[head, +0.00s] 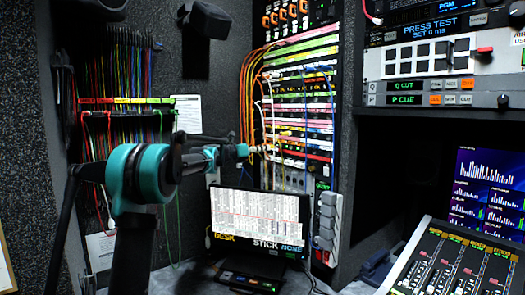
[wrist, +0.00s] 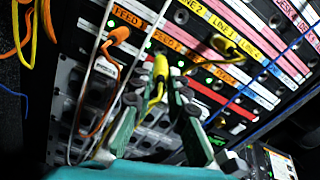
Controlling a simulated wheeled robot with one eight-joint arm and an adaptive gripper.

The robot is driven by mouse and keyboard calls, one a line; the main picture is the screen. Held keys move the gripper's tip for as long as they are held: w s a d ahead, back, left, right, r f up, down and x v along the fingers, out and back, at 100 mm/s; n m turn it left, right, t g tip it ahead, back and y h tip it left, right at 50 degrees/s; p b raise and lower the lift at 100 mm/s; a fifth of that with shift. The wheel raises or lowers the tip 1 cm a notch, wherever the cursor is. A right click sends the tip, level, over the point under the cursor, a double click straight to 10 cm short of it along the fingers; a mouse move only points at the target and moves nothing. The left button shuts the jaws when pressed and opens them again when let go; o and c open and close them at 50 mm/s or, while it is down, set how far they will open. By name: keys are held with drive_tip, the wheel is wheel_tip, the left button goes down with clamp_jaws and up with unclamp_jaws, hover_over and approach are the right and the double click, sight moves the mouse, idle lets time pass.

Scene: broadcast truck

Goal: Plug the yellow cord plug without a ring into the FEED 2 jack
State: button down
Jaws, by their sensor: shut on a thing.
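My gripper (wrist: 160,94) is shut on a yellow plug (wrist: 160,68), with one green finger on each side. Its yellow cord hangs back between the fingers. The plug points at the panel just below the FEED 2 label (wrist: 167,40); the FEED 2 jack itself is hidden behind the plug, and I cannot tell whether the tip is inside. I see no ring on this plug, though its lower part is partly covered. In the head view, my gripper (head: 236,151) reaches the left part of the patch panel (head: 291,140).
An orange plug (wrist: 120,34) sits close to the left, below the FEED 1 label (wrist: 127,15), its cord hanging beside my finger. Another yellow plug (wrist: 225,46) is to the right. White and blue cords cross the panel. A monitor (head: 260,220) stands below my gripper.

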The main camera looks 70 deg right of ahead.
sight(274, 147)
drive_tip(key=shift+x, duration=2.05)
drive_tip(key=c, duration=1.4)
unclamp_jaws()
drive_tip(key=v, duration=1.2)
